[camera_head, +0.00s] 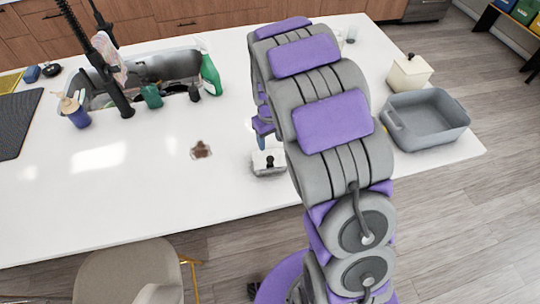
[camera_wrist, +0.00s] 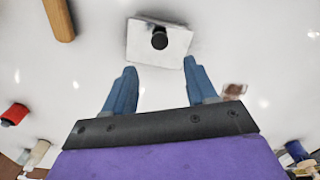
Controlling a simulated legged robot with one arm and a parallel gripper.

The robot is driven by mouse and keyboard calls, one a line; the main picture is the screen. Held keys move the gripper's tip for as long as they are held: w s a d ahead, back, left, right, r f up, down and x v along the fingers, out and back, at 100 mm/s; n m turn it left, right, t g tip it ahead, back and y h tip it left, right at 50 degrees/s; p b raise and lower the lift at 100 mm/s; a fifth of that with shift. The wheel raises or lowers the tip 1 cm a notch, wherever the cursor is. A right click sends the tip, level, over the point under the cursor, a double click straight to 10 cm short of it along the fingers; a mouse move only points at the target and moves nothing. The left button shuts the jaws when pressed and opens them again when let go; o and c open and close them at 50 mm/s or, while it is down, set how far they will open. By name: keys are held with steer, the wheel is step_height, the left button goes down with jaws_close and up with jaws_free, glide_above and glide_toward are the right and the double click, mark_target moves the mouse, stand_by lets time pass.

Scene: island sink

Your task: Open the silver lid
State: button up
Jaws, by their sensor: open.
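A small container with a silver-white square lid (camera_head: 268,158) stands on the white island counter, partly hidden by my arm in the head view. In the wrist view the lid (camera_wrist: 141,42) shows from above, with a round black knob (camera_wrist: 160,40) at its middle. My gripper (camera_wrist: 160,68) is open and empty. Its two blue fingers point toward the lid's near edge, one toward each side, with the knob beyond the fingertips. The gap between fingers and lid is hard to judge. In the head view only a bit of blue finger shows beside my arm, just above the container.
A grey bin (camera_head: 425,118) and a cream lidded pot (camera_head: 409,72) stand at the right. A brown patch (camera_head: 201,150) lies left of the container. A green spray bottle (camera_head: 209,74) stands by the sink. The front left counter is clear; a chair (camera_head: 130,272) stands before it.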

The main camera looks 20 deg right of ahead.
mark_target(270, 158)
step_height(270, 158, down, 10)
steer(key=shift+r, duration=0.25)
jaws_close()
stand_by(0.6)
